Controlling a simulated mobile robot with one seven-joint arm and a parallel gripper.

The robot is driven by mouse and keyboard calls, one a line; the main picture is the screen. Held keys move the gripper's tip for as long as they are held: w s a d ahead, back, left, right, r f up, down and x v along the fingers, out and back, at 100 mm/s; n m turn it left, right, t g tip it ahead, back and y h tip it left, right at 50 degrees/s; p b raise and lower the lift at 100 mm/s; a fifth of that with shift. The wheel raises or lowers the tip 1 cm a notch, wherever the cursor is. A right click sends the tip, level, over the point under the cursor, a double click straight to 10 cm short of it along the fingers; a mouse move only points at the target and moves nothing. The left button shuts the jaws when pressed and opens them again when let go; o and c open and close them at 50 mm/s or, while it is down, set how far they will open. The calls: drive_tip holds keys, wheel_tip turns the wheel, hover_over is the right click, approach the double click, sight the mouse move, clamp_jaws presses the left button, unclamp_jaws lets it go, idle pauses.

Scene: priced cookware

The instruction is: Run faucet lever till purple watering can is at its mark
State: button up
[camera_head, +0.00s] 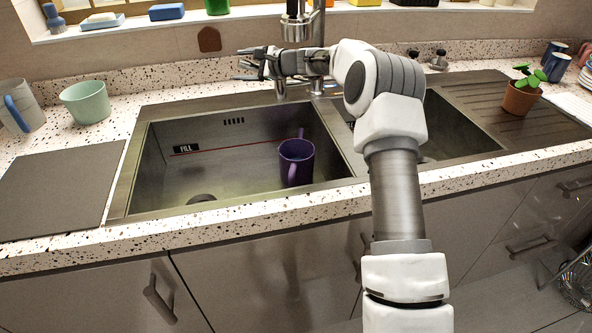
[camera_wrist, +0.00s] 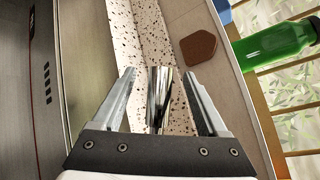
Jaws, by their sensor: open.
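The purple watering can (camera_head: 296,165) stands in the left sink basin, near its right wall; its inside and water level cannot be made out. A red line (camera_head: 236,146) with a FILL label (camera_head: 186,148) runs along the basin's back wall. The dark-and-chrome faucet (camera_head: 296,30) rises behind the sink, partly hidden by my arm. My gripper (camera_head: 250,63) is open above the basin's back edge, pointing left. In the wrist view my gripper (camera_wrist: 158,76) has a chrome cylinder (camera_wrist: 161,98) between its fingers; whether it is the lever, and whether they touch, I cannot tell.
A green cup (camera_head: 86,103) and a white mug (camera_head: 20,107) stand on the left counter. A potted plant (camera_head: 521,95) stands on the right drainboard. A green bottle (camera_wrist: 277,46) is near the window sill. The left basin's middle is clear.

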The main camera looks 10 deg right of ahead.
sight(251, 65)
drive_tip(key=shift+b+v, duration=1.1)
drive_tip(key=shift+v, duration=1.45)
drive_tip(key=shift+s, duration=0.1)
